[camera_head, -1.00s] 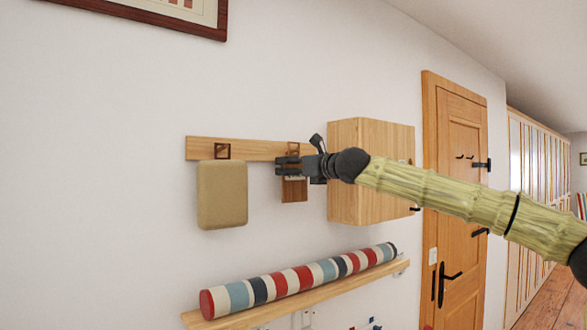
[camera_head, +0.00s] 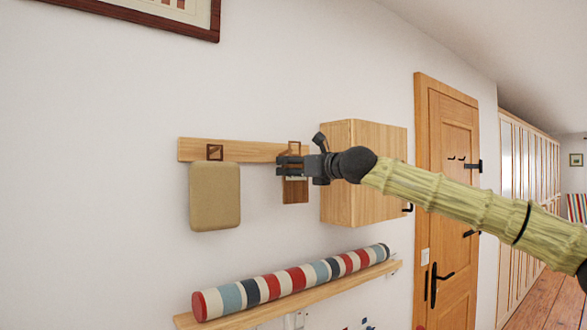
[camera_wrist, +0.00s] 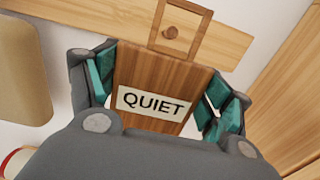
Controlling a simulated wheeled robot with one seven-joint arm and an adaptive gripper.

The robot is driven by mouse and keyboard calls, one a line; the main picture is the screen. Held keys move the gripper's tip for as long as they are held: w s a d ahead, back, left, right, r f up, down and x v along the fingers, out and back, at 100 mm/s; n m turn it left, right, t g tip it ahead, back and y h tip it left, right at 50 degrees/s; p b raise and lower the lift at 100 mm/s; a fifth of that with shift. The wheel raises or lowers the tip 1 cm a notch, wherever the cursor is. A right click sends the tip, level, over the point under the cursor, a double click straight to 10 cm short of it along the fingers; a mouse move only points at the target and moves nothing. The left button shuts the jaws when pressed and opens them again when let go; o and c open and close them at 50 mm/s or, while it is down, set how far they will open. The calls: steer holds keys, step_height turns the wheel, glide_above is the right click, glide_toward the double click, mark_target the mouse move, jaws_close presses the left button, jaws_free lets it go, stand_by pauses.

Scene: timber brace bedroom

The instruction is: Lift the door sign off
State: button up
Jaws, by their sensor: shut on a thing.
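The door sign is a brown wooden board with a pale label reading QUIET (camera_wrist: 153,103); it also shows in the head view (camera_head: 295,191). A square wooden loop tops it. In the wrist view, a round peg (camera_wrist: 172,32) on the wooden rail (camera_wrist: 113,18) appears inside the loop's opening; I cannot tell whether the loop touches it. My gripper (camera_wrist: 160,106) is shut on the board, one teal-padded finger at each side edge. In the head view my gripper (camera_head: 282,166) covers part of the board, just below the rail (camera_head: 250,152).
A tan pad (camera_head: 214,196) hangs from the rail's left peg. A wooden wall cabinet (camera_head: 365,172) stands close to the right of the sign. Below, a shelf (camera_head: 225,318) bears a striped roll (camera_head: 290,283). Bare wall lies between sign and shelf.

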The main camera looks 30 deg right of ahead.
steer(key=shift+s+d+r, duration=0.1)
steer(key=shift+s+r, duration=0.05)
steer(key=shift+s, duration=1)
steer(key=shift+s+d+r, duration=0.1)
steer(key=shift+s, duration=1)
